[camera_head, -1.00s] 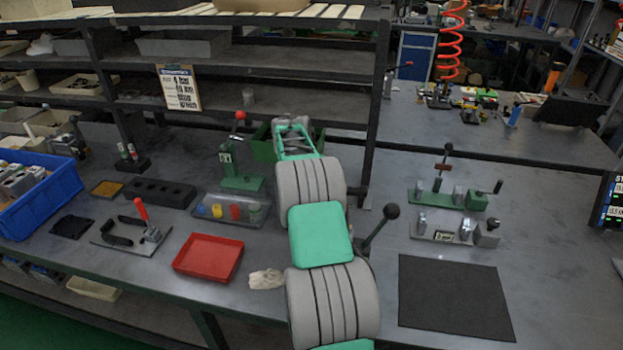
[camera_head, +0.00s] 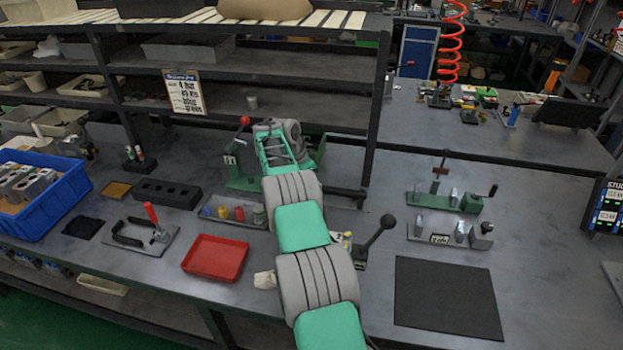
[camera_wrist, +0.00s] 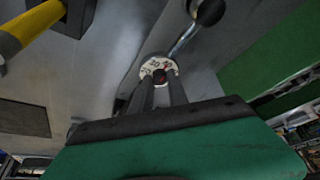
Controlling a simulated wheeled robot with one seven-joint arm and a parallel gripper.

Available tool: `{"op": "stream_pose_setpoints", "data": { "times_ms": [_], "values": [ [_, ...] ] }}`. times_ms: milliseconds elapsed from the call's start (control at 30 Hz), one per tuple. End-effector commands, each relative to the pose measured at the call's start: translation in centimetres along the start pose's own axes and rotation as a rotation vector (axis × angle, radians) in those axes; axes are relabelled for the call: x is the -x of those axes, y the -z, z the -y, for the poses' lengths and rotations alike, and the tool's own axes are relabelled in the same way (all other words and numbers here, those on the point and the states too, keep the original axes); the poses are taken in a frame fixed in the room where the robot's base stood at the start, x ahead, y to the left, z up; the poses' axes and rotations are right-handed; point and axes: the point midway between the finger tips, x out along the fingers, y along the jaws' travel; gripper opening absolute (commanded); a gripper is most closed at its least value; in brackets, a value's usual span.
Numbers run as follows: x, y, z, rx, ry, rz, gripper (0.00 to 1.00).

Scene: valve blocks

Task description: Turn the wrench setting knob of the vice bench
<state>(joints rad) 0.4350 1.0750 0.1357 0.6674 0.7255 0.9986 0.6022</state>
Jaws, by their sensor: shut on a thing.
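The wrench setting knob (camera_wrist: 159,67) shows in the wrist view as a small white dial with dark numerals and a red spot near its middle. My gripper (camera_wrist: 160,81) reaches it with two dark fingers, shut on the knob. The fingertips cover the near part of the dial. A metal lever with a black ball end (camera_wrist: 209,11) rises beside the dial. In the head view, a black-ball lever (camera_head: 388,222) stands just right of my arm, with a small pale and yellow part at its foot. My arm hides the gripper and knob there.
A yellow bar (camera_wrist: 30,28) crosses the wrist view's upper left corner. On the bench are a red tray (camera_head: 215,258), a black mat (camera_head: 448,298) and a toggle-clamp fixture (camera_head: 150,236). A green fixture (camera_head: 445,199) stands at right. Shelving (camera_head: 250,118) rises behind my arm.

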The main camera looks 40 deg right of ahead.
Motion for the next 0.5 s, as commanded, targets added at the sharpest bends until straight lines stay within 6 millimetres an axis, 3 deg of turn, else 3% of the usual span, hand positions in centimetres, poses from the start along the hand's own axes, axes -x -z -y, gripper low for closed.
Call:
{"op": "stream_pose_setpoints", "data": {
  "times_ms": [267,300,400,500],
  "values": [
    [0.10,0.02,0.09,0.000,0.002,-0.001,0.00],
    [0.10,0.02,0.09,0.000,0.002,-0.001,0.21],
    [0.08,0.02,0.07,0.001,0.002,-0.001,0.29],
    [0.06,0.02,0.05,0.001,0.002,0.000,0.30]
  ]
}}
